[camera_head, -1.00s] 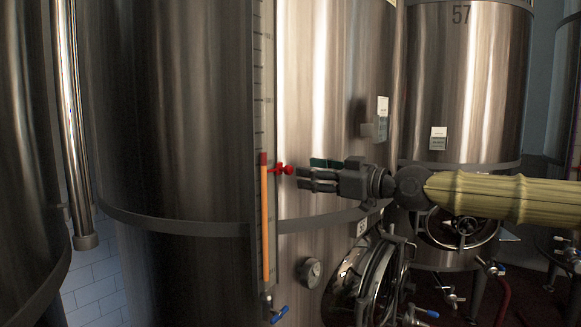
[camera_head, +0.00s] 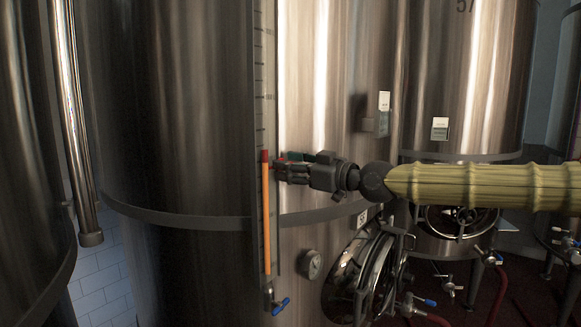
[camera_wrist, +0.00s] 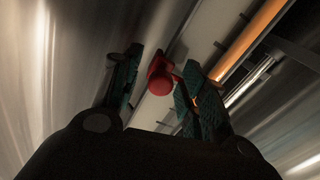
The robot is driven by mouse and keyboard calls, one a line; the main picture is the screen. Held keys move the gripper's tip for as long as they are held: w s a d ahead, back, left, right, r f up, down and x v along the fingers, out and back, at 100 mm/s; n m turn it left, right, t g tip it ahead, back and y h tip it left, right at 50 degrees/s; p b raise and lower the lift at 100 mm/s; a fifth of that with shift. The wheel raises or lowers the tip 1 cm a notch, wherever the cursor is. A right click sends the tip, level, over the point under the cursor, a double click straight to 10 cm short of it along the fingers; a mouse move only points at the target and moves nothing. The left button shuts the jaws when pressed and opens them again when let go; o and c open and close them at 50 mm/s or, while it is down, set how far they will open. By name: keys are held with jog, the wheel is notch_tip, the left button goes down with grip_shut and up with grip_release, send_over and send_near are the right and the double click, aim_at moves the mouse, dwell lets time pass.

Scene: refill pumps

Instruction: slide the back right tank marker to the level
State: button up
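The tank's level gauge (camera_head: 259,105) is a tall narrow scale on the big steel tank. An orange column (camera_head: 266,225) with a dark red top stands in it. The red marker (camera_wrist: 160,79) shows in the wrist view as a round knob between my two fingers. In the head view my gripper (camera_head: 279,170) is right at the gauge, level with the top of the orange column, and hides most of the marker. In the wrist view my gripper (camera_wrist: 154,90) is open, with a finger on each side of the knob and a gap on the left. The right finger is close to it.
A dial (camera_head: 311,264) and a round hatch (camera_head: 365,280) sit low on the same tank. A blue-handled valve (camera_head: 279,306) is under the gauge. A label box (camera_head: 383,112) is up to the right. A second tank (camera_head: 465,80) stands behind.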

grip_shut()
jog(key=shift+r+b, duration=0.5)
jog(key=shift+r, duration=0.45)
jog(key=shift+o, duration=0.4)
grip_release()
jog(key=shift+s+d+f, duration=0.15)
jog(key=shift+f, duration=0.05)
